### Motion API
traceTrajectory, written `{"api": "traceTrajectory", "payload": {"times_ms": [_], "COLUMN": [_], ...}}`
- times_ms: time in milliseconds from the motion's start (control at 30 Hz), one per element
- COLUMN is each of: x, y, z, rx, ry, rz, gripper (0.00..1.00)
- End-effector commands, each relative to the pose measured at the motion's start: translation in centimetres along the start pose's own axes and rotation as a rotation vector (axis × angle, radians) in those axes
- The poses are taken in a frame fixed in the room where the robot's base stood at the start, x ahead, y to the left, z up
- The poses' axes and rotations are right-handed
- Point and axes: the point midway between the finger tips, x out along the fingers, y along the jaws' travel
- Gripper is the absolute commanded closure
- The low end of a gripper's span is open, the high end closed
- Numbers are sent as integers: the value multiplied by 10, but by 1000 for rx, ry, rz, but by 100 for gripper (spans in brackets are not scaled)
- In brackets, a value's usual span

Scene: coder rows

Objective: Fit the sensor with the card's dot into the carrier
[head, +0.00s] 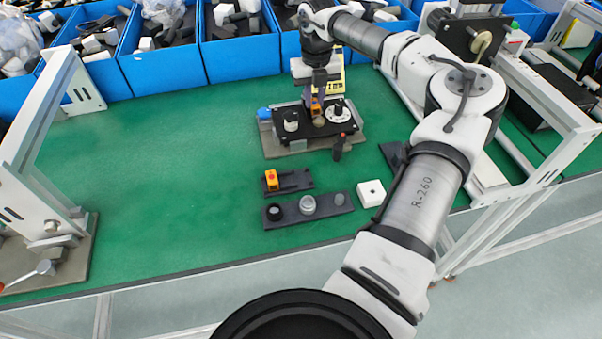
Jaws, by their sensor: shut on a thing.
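My gripper (317,98) points down, shut on a small orange sensor (316,108), over the black carrier (303,130) on its grey base. Whether the sensor touches the carrier is too small to tell. The carrier bears a white round part at left, a white dial at right and a tan round part just below the sensor. A second orange sensor (271,178) stands at the left of a dark holder (295,182). A yellow and white card (338,78) stands behind my gripper, partly hidden; I cannot make out its dot.
A dark strip (285,217) with several round parts and a white block (370,193) with a small dark dot lie in front. Blue bins (160,72) line the back. The green mat's left is clear.

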Motion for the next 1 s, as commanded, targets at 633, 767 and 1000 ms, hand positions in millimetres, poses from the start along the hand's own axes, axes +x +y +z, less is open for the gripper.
{"api": "traceTrajectory", "payload": {"times_ms": [633,767,1000], "x": [-11,-35,-92], "y": [0,0,0], "z": [0,1,1], "rx": [0,2,2], "ry": [-1,-4,-4], "rz": [-1,-2,-2], "gripper": [56,56,56]}}
